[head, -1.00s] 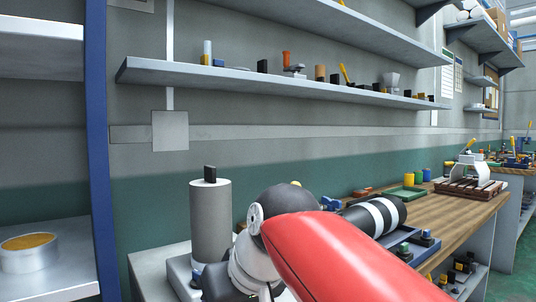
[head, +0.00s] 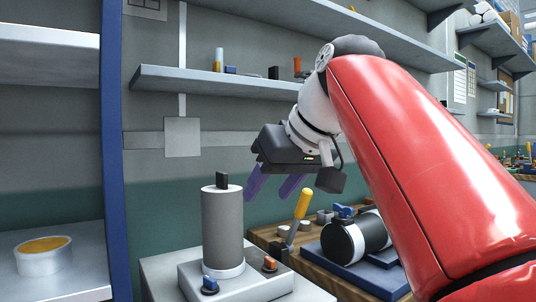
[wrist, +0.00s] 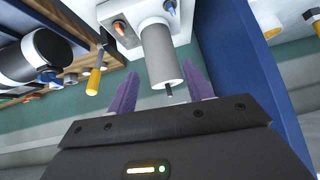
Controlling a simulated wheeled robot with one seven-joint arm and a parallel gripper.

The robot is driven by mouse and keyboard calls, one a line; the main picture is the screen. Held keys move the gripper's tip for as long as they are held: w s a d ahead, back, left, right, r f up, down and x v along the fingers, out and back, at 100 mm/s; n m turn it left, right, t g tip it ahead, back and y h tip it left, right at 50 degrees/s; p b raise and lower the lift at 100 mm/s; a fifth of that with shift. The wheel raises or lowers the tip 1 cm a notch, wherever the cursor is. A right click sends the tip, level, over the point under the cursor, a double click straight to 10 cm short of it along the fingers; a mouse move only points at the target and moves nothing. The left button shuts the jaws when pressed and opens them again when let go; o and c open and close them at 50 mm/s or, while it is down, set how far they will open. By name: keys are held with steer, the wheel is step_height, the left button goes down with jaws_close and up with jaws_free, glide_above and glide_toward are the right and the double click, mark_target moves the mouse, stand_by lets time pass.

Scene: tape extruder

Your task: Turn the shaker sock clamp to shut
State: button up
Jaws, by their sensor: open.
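A grey upright cylinder (head: 223,230) with a dark upright tab (head: 222,180) on top stands on a light grey base block (head: 260,287). I cannot tell for sure which part is the sock clamp. The base carries a blue knob (head: 209,284) and an orange knob (head: 269,264). My gripper (head: 270,195) is open and empty, with purple fingers pointing down, above and to the right of the cylinder in the head view. In the wrist view the cylinder (wrist: 160,55) and its tab (wrist: 168,89) appear between the open fingers, with no contact visible.
A yellow-handled lever (head: 303,204) and a black cylinder with white bands (head: 345,240) are right of the base. A blue post (head: 113,150) and a rack with a tape roll (head: 43,257) stand left. A wall shelf (head: 220,82) runs above.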

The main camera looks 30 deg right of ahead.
steer(key=shift+n, duration=0.3)
steer(key=shift+s+d+r, duration=0.15)
steer(key=shift+r, duration=0.7)
steer(key=shift+s+d+r, duration=0.1)
steer(key=shift+s+r, duration=0.05)
steer(key=shift+r, duration=0.65)
steer(key=shift+s+d+r, duration=0.15)
steer(key=shift+r, duration=0.7)
